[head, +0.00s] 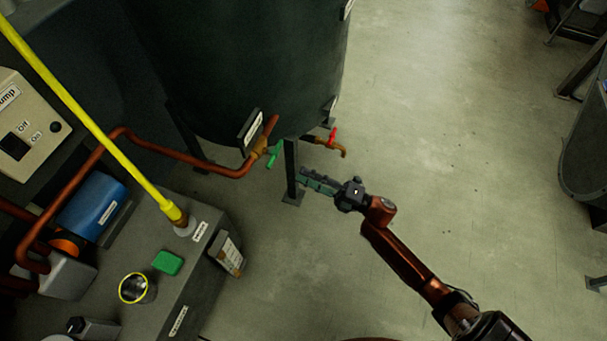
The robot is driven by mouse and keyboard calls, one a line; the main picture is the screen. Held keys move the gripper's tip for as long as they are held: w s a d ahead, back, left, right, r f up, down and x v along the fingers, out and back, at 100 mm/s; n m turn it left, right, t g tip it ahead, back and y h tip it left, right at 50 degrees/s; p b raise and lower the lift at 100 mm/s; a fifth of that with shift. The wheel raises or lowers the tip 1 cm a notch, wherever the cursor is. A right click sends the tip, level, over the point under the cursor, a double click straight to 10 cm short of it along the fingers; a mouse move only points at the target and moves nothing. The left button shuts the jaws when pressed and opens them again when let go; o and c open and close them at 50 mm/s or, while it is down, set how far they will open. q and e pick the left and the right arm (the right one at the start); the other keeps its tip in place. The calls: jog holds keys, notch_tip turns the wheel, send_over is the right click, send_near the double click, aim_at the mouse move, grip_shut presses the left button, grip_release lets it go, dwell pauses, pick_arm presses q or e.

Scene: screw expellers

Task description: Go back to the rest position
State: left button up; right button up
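My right arm comes in from the lower right in the head view. My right gripper (318,181) is stretched out toward the foot of the dark tank, just right of a tank leg. Its grey fingers lie close to the leg and below the tap with the red handle (332,136); no object shows in them. I cannot tell whether the fingers are open or shut. My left gripper is not in view.
The large dark tank (240,70) stands at the top, with a green-handled valve (274,154) on a copper pipe (190,160). A grey bench (205,280) at lower left bears a green block (168,262) and a yellow-rimmed cup (137,289).

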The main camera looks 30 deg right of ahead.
dwell(0.3)
